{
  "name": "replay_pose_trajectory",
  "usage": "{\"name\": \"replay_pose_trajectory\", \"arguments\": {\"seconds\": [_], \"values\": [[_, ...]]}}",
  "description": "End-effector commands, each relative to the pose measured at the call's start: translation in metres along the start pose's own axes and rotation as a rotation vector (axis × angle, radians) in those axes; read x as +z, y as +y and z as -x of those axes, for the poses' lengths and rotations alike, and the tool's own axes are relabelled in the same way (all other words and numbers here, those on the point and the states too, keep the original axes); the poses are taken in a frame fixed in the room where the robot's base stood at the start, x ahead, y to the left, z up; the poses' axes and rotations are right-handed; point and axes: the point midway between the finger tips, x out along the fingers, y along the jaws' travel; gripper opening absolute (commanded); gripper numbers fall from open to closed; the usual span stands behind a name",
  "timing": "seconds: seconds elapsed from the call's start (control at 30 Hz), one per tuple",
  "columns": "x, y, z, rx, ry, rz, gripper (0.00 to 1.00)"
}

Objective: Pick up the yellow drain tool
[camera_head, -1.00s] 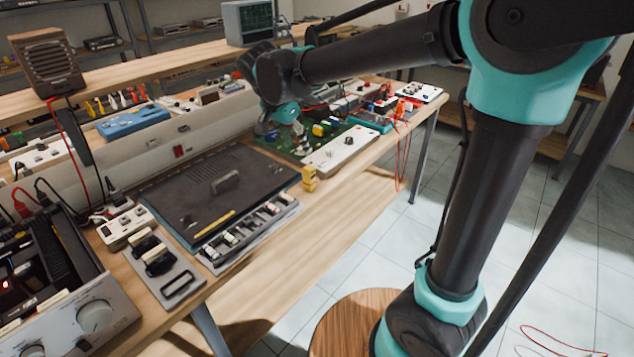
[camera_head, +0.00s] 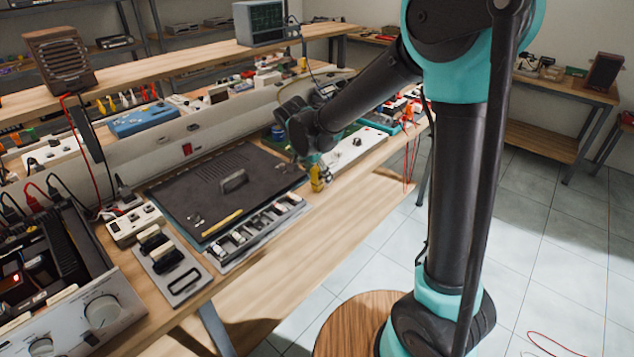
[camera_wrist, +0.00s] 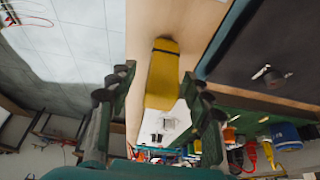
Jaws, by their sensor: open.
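The yellow drain tool (camera_wrist: 162,72), a small upright-looking block with a thin dark band, shows in the wrist view over the pale wood bench. In the head view the yellow block (camera_head: 317,181) stands near the bench's front edge, right of the flat black device. My gripper (camera_wrist: 158,85) is open, with one finger on either side of the tool's near end in the wrist view. I cannot tell whether either finger touches it. In the head view my gripper (camera_head: 314,163) is just above the block and partly hides its top.
The flat black device (camera_head: 225,185) lies left of the tool, with a thin yellow stick (camera_head: 222,223) on it. A white panel (camera_head: 358,147) and a green circuit board lie behind and right. Red cables (camera_head: 411,150) hang over the bench edge. Bare wood lies in front.

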Motion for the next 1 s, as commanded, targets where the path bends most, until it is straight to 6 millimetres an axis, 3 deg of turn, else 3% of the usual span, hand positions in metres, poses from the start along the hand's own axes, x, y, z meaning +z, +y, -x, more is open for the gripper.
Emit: {"name": "replay_pose_trajectory", "arguments": {"seconds": [0.17,0.43,0.8,1.0], "values": [[0.000,0.000,-0.018,0.000,0.000,-0.001,0.50],[0.000,0.000,-0.021,0.000,0.000,0.000,0.49],[0.000,0.000,-0.020,0.000,0.000,0.000,0.03],[0.000,0.000,-0.020,0.000,0.000,0.000,0.00]]}}
